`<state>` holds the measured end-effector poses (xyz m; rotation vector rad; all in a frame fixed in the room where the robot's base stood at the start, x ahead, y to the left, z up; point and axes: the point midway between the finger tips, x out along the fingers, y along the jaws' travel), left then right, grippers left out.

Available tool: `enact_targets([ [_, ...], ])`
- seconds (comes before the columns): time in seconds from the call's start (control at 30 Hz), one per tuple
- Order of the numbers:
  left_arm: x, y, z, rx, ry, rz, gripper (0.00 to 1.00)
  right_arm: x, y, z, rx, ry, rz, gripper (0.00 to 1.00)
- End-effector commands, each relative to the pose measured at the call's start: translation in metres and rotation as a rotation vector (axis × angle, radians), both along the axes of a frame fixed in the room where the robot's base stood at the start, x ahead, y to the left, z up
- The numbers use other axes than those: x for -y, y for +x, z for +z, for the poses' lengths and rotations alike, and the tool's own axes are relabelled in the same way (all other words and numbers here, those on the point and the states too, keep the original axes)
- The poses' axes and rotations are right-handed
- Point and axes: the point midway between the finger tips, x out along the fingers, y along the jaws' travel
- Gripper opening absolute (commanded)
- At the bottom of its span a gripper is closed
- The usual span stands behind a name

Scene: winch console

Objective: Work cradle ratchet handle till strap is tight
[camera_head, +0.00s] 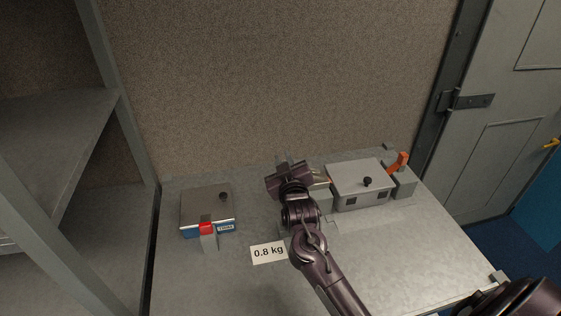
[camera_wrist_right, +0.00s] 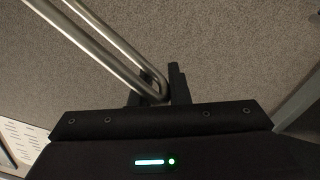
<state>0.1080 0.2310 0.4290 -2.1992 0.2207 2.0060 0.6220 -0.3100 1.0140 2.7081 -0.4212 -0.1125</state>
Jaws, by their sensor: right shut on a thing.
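My right gripper (camera_head: 284,176) is over the back middle of the grey bench, left of a grey box. It is shut on a bent metal bar (camera_wrist_right: 112,48), which looks like the ratchet handle. In the right wrist view, the rounded end of the bar sits at the dark fingers (camera_wrist_right: 160,88), and its two rods run to the upper left. In the head view, my gripper and wrist hide most of the ratchet; a small grey part (camera_head: 321,197) shows just right of the wrist. I cannot make out the strap or its tension. My left gripper is not in view.
The grey box (camera_head: 350,177) has a black knob; an orange lever (camera_head: 398,162) stands at its right. A flat metal box (camera_head: 200,205) and a red-topped lever (camera_head: 207,232) are at left. A "0.8 kg" card (camera_head: 268,252) lies in front.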

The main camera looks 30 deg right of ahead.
Motion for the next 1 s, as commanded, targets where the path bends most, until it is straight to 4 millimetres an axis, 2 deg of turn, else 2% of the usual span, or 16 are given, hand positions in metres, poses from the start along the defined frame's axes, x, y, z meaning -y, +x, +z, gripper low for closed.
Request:
enact_targets([
  [0.03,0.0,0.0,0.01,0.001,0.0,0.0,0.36,0.003,-0.001,0.008,0.007,0.048,-0.001,0.0],
  [0.2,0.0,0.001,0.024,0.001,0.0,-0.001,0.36,0.014,-0.004,0.023,0.048,0.203,-0.002,0.0],
  [0.7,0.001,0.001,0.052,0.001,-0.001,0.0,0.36,0.053,-0.014,0.05,0.155,0.618,-0.002,0.0],
  [0.83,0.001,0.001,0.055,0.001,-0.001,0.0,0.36,0.061,-0.016,0.053,0.174,0.688,-0.003,0.0],
  [1.0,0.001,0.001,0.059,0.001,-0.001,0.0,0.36,0.068,-0.018,0.054,0.17,0.681,-0.002,0.0],
])
